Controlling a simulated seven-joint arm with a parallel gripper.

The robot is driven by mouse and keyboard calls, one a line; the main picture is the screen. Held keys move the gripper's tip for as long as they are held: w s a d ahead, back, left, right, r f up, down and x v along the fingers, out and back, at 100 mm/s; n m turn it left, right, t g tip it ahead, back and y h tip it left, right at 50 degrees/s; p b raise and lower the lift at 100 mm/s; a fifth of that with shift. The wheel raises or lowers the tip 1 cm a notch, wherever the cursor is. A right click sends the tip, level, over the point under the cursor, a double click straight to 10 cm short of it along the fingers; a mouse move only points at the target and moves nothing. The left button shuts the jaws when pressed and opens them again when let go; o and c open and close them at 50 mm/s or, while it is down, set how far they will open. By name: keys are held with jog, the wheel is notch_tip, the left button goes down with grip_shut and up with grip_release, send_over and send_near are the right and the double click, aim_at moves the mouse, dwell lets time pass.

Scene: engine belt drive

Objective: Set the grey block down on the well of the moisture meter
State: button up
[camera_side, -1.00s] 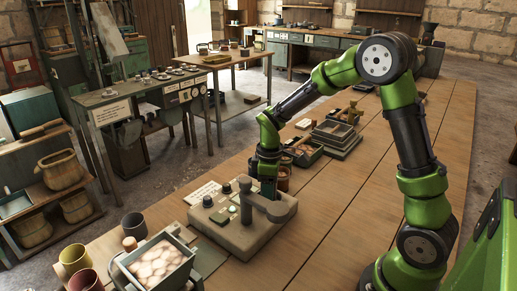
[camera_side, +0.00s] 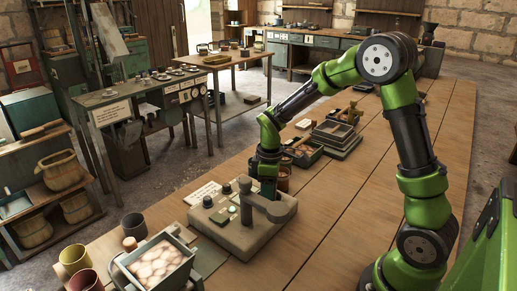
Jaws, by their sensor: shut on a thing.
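The moisture meter (camera_side: 235,237) is a grey box on the near part of the wooden table, with dark knobs, a small display and an upright post joined to a thicker arm on top. My gripper (camera_side: 267,188) points down just behind that thicker arm, close to or over the meter's far right part. The gripper is shut on the grey block. The block, the fingertips and the well are hidden or too small to make out, so I cannot tell whether the block touches the meter.
A crate of round pale items (camera_side: 158,262) stands at the front left, with a dark cup (camera_side: 134,226), a yellow cup (camera_side: 74,259) and a red cup (camera_side: 86,281) beside it. Stacked trays (camera_side: 335,138) lie behind my gripper. The table's right side is clear.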

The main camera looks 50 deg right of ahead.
jog(key=shift+s+a+f, duration=0.1)
jog(key=shift+f, duration=0.9)
jog(key=o, duration=0.9)
jog(key=shift+a+r, duration=0.1)
jog(key=shift+r, duration=0.65)
jog(key=shift+o, duration=1.4)
jog(key=shift+r, duration=0.3)
jog(key=shift+o, duration=0.2)
jog(key=shift+d+r, duration=0.2)
jog(key=shift+r, duration=3.4)
jog(key=shift+r, duration=0.1)
jog(key=s+a+r+m+t+y, duration=0.1)
jog(key=s+a+r+m+t, duration=0.2)
jog(key=s, duration=0.4)
jog(key=s+a+r+m+t+y, duration=0.1)
jog(key=s+a+r+m+t, duration=0.3)
jog(key=s+a+r+m, duration=0.1)
jog(key=s+r+m, duration=0.1)
jog(key=s, duration=0.1)
jog(key=shift+s+a+r+m, duration=0.35)
jog(key=shift+a+m, duration=0.05)
